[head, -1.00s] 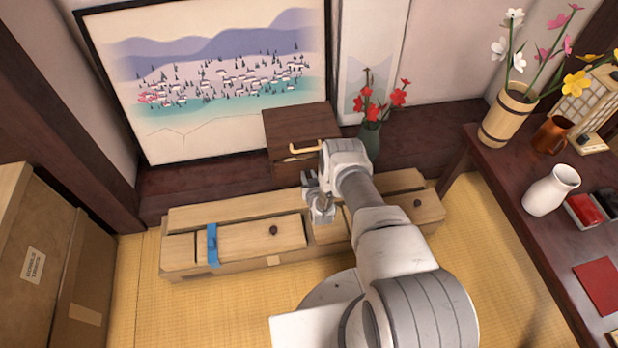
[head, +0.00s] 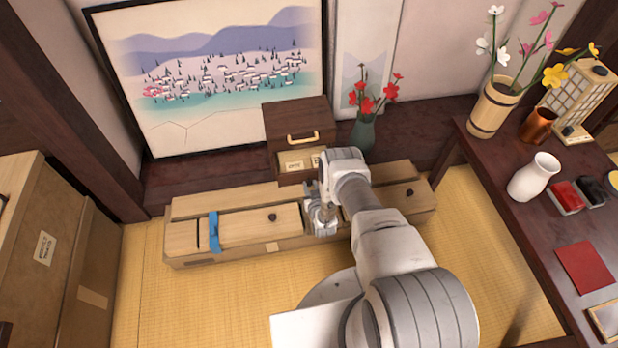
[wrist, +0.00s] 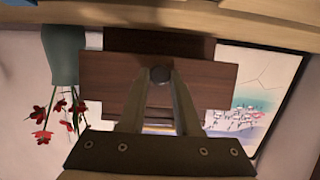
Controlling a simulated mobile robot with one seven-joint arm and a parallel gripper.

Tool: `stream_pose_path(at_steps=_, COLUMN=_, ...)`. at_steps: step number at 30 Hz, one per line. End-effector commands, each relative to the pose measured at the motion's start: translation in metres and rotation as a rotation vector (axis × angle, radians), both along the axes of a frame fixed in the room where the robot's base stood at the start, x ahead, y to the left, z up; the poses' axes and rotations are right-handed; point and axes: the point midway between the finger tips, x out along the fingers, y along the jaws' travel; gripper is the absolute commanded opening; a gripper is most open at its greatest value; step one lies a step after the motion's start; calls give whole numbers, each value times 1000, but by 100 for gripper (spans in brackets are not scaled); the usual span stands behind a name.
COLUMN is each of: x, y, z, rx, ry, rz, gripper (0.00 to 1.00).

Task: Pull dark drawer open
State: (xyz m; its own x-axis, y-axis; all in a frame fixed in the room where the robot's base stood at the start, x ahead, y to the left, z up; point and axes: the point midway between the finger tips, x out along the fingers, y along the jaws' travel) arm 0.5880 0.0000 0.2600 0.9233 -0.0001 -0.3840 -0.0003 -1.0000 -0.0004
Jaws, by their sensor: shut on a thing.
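The dark wooden cabinet (head: 297,117) stands against the back wall, with a gold handle (head: 303,137) on its upper front. Below that handle, its lower drawer (head: 293,165) stands partly out, showing pale labelled things inside. In the wrist view, the dark drawer front (wrist: 205,85) faces my gripper (wrist: 160,80), and its round dark knob (wrist: 160,73) sits between the fingertips. My gripper is shut on this knob.
A long pale wooden chest (head: 245,225) with a blue strap (head: 213,232) lies below my arm. A green vase (head: 364,132) of red flowers stands close to the cabinet's right. A dark table (head: 530,225) fills the right. Tatami (head: 220,300) in front is clear.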

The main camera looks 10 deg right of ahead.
Motion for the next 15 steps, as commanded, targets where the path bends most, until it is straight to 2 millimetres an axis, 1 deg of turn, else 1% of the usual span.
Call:
stream_pose_path(at_steps=1, x=-4, y=0, z=-1, rx=0, ry=5, rz=0, gripper=0)
stream_pose_path(at_steps=4, x=-7, y=0, z=-1, rx=-1, ry=3, rz=0, gripper=0)
stream_pose_path(at_steps=14, x=-8, y=0, z=-2, rx=-1, ry=2, rz=0, gripper=0)
stream_pose_path(at_steps=15, x=-7, y=0, z=-2, rx=-1, ry=2, rz=0, gripper=39)
